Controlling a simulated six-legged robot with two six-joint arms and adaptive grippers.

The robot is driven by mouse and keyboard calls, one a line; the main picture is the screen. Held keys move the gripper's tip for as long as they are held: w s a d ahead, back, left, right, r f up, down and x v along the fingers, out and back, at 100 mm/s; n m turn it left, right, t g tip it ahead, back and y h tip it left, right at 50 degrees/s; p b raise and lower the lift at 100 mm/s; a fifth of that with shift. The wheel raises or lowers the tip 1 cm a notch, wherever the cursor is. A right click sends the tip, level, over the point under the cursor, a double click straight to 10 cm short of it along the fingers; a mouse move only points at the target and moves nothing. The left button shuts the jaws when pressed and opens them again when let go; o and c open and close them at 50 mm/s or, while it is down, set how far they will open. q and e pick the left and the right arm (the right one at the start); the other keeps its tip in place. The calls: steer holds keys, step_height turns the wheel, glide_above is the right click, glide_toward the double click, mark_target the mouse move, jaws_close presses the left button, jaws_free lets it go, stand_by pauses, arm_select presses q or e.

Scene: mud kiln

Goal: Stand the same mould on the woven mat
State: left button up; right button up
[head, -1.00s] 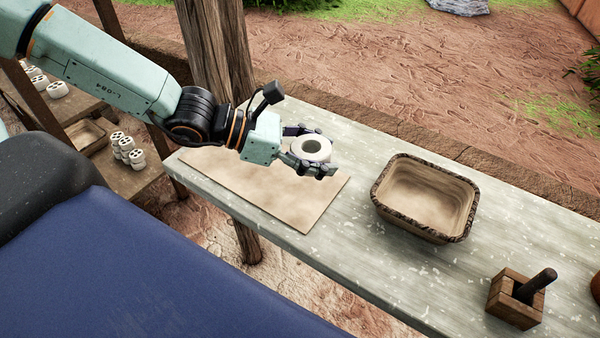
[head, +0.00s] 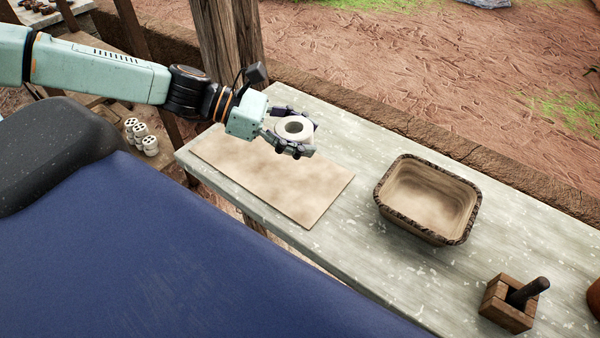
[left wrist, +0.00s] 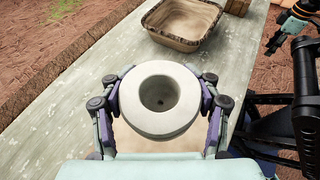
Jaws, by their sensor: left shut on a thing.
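My left gripper (head: 295,136) is shut on a pale, round mould (head: 308,130) with a dark hole in its top.
A brown basin with a dark rim (head: 380,196) stands on the grey table (head: 385,270) right of the mat. A wooden box with a dark handle (head: 507,310) is nearer the front right. A wooden post (head: 228,50) rises behind the table. Several white holed pieces (head: 141,137) stand on a lower bench.

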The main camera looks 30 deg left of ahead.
arm_select(q)
steer(key=shift+f+b, duration=0.4)
steer(key=shift+f, duration=0.15)
steer(key=b, duration=0.5)
glide_above(301, 178)
step_height(301, 178, down, 5)
steer(key=shift+w+d, duration=0.1)
steer(key=shift+d+f, duration=0.1)
steer(key=shift+d, duration=0.05)
steer(key=shift+f, duration=0.25)
steer(key=f+b, duration=0.2)
steer(key=b, duration=0.1)
steer(key=shift+a+f, duration=0.2)
steer(key=shift+f, duration=0.15)
steer(key=shift+d+f+b, duration=0.15)
steer(key=shift+f+b, duration=0.1)
steer(key=shift+b, duration=0.05)
steer(key=shift+r, duration=0.1)
